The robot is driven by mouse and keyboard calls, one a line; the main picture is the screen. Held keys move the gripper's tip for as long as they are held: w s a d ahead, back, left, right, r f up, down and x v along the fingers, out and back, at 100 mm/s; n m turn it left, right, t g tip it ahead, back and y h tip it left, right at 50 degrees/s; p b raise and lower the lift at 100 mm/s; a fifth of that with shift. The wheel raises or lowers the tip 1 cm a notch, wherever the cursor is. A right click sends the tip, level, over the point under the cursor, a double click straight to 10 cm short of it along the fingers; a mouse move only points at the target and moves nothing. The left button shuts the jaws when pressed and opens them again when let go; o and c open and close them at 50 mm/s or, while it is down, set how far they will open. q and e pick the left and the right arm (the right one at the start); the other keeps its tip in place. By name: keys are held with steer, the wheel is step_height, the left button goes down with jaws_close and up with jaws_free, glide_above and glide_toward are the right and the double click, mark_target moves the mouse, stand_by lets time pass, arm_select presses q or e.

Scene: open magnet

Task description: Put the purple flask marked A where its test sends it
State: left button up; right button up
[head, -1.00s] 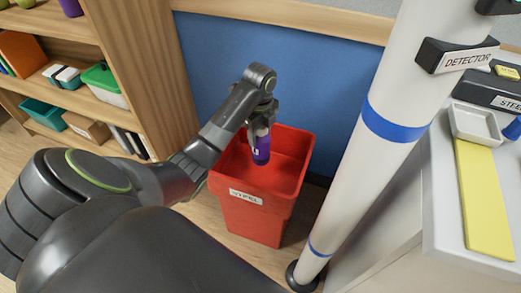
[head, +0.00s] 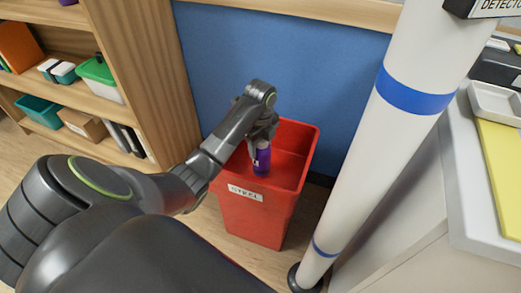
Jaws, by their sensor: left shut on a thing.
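The purple flask (head: 262,160) hangs upright in my left gripper (head: 263,140), which is shut on its top. A white mark shows on its side, only partly readable. The flask is over the open mouth of the red bin (head: 257,213), with its lower part at or below the rim level. The bin carries a white label reading STEEL (head: 245,193). I cannot tell whether the flask touches the bin's inside. My right gripper is not in view.
A white post (head: 385,140) with a blue band stands right of the bin, with part of a DETECTOR sign (head: 490,7) at its top. A white counter (head: 470,200) with a tray (head: 494,103) is at the right. A wooden shelf (head: 150,80) is at the left.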

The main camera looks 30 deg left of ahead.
arm_select(q)
steer(key=shift+f, duration=0.8)
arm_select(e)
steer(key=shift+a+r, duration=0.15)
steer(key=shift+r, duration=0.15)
arm_select(q)
steer(key=o, duration=1.6)
steer(key=shift+f, duration=0.1)
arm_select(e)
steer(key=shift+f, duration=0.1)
